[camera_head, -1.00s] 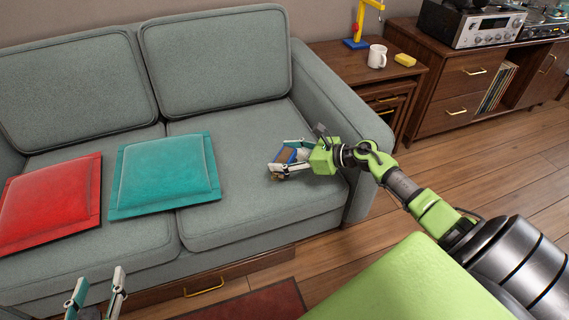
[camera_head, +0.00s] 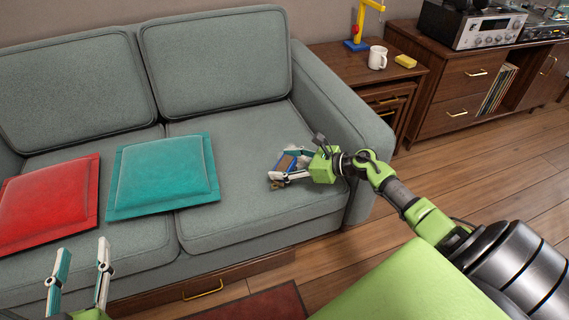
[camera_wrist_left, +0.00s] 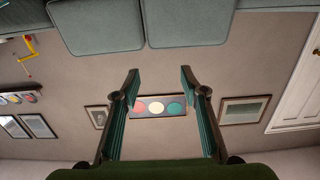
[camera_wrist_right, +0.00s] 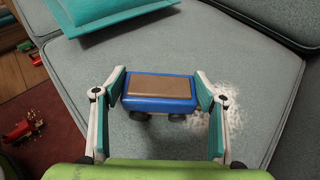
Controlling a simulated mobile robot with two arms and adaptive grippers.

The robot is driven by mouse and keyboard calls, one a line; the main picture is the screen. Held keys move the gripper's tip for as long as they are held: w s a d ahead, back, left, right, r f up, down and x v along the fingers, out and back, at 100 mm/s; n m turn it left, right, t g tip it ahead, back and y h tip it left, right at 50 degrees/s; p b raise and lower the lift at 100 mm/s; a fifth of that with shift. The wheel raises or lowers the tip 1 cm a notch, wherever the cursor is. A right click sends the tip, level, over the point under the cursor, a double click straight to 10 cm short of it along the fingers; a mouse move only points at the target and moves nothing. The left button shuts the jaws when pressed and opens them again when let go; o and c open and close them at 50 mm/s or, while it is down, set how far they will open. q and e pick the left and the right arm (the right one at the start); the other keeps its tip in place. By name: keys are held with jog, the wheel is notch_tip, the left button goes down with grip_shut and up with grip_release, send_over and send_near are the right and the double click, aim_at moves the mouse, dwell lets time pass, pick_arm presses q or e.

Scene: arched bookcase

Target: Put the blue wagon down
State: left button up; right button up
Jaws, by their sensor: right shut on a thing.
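The blue wagon (camera_wrist_right: 158,104), a blue block body with a brown top and dark wheels, is between the fingers of my right gripper (camera_wrist_right: 160,90). Both fingers touch its ends in the right wrist view. In the head view the wagon (camera_head: 286,162) is over the right sofa seat (camera_head: 240,215), partly hidden by my right gripper (camera_head: 285,170). I cannot tell whether its wheels touch the seat. My left gripper (camera_head: 78,275) is open and empty at the lower left; the left wrist view shows its fingers apart against the wall.
A teal cushion (camera_head: 163,175) and a red cushion (camera_head: 48,205) lie on the sofa left of the wagon. The sofa armrest (camera_head: 345,105) stands right of it. A white patch (camera_wrist_right: 222,112) marks the seat beside the wagon. A side table holds a mug (camera_head: 377,57).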

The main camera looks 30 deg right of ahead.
pick_arm(q)
jog(key=shift+w+d+r+t+h, duration=0.15)
jog(key=shift+r+t, duration=0.15)
jog(key=shift+r, duration=0.4)
jog(key=shift+d+r+t+h, duration=0.15)
jog(key=shift+r+t, duration=0.15)
jog(key=shift+r, duration=0.4)
pick_arm(e)
jog(key=shift+f, duration=0.2)
jog(key=o, duration=1.2)
pick_arm(q)
jog(key=shift+a, duration=0.1)
jog(key=shift+f, duration=0.1)
